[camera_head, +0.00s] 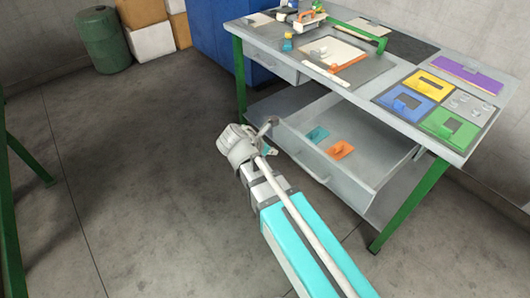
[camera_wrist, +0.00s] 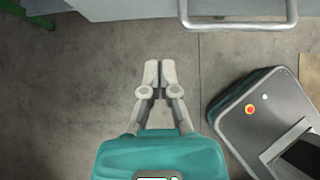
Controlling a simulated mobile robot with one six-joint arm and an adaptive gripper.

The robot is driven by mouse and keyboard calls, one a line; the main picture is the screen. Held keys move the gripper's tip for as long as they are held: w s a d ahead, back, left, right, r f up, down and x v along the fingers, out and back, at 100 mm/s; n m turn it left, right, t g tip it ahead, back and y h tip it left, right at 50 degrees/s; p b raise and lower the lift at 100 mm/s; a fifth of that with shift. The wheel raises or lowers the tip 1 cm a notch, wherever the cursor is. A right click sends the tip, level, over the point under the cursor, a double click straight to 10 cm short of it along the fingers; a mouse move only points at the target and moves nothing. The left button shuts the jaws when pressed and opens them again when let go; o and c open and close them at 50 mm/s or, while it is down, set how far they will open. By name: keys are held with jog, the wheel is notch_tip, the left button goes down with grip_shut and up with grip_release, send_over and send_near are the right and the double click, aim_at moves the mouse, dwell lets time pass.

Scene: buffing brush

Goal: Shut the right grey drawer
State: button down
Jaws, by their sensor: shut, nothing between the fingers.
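The right grey drawer (camera_head: 350,173) is pulled out from under the workbench in the head view. It holds a teal piece (camera_head: 317,135) and an orange piece (camera_head: 341,150). Its bar handle (camera_wrist: 240,24) crosses the top of the wrist view, right of centre, beside part of the grey front (camera_wrist: 130,8). My gripper (camera_wrist: 159,70) is shut and empty over the floor, with its fingertips pointing toward the drawer side and apart from the handle. In the head view my wrist is just left of the drawer's front, and the fingers are hard to make out.
The workbench top (camera_head: 310,75) carries coloured plates, boards and tools. Another grey drawer (camera_head: 270,62) sits under its left part. A green bench leg (camera_head: 408,205) stands right of the open drawer. A green barrel (camera_head: 104,40) and boxes stand at the back.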

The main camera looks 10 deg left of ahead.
aim_at(293, 148)
jog(key=shift+w+d+f+b, duration=0.6)
jog(key=shift+w+d, duration=0.2)
jog(key=shift+w, duration=0.25)
jog(key=shift+w+d+f+b, duration=0.5)
jog(key=shift+w+d+f, duration=0.25)
jog(key=shift+w, duration=0.25)
jog(key=shift+w+d+f+b, duration=0.6)
jog(key=shift+w+d, duration=0.25)
jog(key=shift+w, duration=0.2)
jog(key=shift+a, duration=0.2)
jog(key=shift+d, duration=0.15)
jog(key=shift+w, duration=0.2)
